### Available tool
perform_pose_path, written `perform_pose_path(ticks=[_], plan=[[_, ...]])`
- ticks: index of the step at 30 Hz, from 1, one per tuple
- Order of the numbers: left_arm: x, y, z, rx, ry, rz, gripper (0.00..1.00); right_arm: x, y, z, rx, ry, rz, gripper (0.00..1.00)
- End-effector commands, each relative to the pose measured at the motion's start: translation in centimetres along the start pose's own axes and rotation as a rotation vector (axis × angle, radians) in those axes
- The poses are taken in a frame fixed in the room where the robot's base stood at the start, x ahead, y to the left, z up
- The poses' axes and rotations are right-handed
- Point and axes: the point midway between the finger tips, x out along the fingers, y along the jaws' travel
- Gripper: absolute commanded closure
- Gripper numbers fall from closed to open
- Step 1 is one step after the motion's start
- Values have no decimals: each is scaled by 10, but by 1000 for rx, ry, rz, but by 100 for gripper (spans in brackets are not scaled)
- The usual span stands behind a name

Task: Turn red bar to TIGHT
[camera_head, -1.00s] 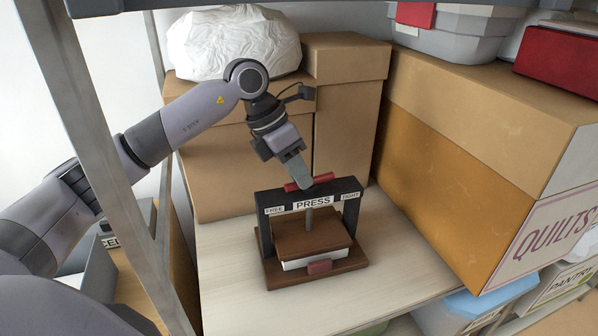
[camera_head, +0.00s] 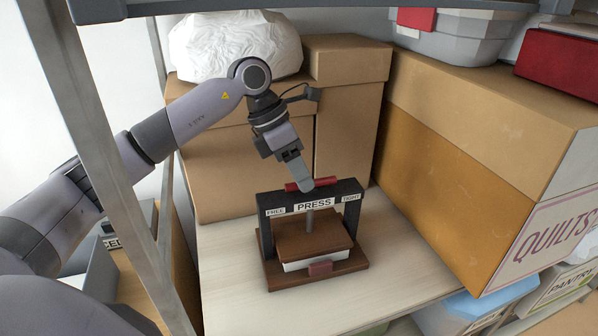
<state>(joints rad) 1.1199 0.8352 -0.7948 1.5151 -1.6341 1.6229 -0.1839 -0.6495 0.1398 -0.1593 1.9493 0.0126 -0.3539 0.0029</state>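The press (camera_head: 313,241) stands on the pale shelf board, with a dark frame labelled FREE on the left, PRESS in the middle and TIGHT on the right. The red bar (camera_head: 325,182) lies across the top of the frame, above the screw. My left gripper (camera_head: 305,186) points down at the bar, its fingertips at the bar's middle and hiding part of it. I cannot tell whether the fingers are closed on the bar. A brown plate and a white block sit inside the press, with a red tab in front. My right gripper is not in view.
Cardboard boxes (camera_head: 347,110) stand close behind the press, and a large QUILTS box (camera_head: 460,170) stands to the right. A metal shelf post (camera_head: 95,130) rises at the left by my arm. Bare shelf board (camera_head: 225,270) lies left of the press.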

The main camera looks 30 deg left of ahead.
Motion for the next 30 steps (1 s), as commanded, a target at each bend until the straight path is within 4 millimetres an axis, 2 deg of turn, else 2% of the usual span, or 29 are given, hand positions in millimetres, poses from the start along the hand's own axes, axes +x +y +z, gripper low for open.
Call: perform_pose_path(ticks=[8,21,30], plan=[[-2,0,0,-1,1,0,58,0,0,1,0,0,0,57],[-64,0,0,-2,-1,1,58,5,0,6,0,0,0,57],[-72,0,0,-1,1,-1,58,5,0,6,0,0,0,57]])
